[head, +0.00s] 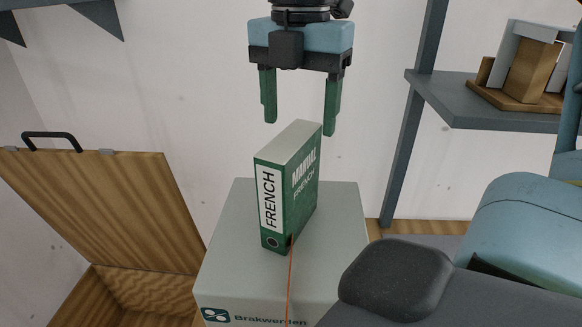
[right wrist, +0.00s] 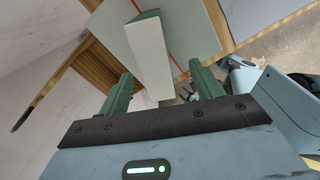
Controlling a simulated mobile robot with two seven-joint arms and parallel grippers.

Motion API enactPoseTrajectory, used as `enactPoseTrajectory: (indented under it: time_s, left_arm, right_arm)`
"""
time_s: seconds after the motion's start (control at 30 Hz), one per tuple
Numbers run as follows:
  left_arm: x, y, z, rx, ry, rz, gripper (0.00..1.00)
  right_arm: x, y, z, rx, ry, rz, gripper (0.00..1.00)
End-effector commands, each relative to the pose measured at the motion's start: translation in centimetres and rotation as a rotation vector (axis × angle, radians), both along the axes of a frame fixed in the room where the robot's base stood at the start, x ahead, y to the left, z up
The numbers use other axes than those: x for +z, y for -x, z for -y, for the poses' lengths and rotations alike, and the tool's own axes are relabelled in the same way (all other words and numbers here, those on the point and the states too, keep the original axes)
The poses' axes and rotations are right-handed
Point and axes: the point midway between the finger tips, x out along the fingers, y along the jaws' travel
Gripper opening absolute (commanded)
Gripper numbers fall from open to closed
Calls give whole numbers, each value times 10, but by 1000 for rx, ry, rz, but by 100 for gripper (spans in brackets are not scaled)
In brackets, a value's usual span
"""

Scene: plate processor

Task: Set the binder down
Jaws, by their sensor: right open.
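The binder (head: 290,188) is green with a white spine label reading FRENCH and MANUAL FRENCH on its side. It stands upright on top of a grey box (head: 225,255) marked Brakwerden. My right gripper (head: 300,118) is open above the binder, its two green fingers apart from it. In the right wrist view the binder (right wrist: 150,62) shows its pale top between and beyond the open fingers of the gripper (right wrist: 160,88). My left gripper is not seen.
A wooden hatch or lid (head: 110,205) with a black handle stands open at the left. A grey shelf (head: 500,105) at the right holds a wooden object (head: 525,75). A thin orange line (head: 290,280) runs down from the binder across the box.

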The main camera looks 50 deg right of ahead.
Motion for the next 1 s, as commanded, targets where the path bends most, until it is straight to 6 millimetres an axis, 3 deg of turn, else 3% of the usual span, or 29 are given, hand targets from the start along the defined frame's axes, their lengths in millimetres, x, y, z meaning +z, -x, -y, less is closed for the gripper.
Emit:
enactPoseTrajectory:
  time_s: [0.13, 0.37, 0.73, 1.0]
  left_arm:
    - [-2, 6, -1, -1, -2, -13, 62]
    - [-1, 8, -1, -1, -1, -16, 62]
    - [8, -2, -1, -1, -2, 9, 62]
    - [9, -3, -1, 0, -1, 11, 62]
  right_arm:
    - [-16, 0, 0, 1, -1, -3, 65]
    - [-23, -1, -1, 0, -1, -2, 65]
    - [-67, -6, -7, -1, -2, -3, 65]
    - [-71, -6, -7, -2, -1, 1, 65]
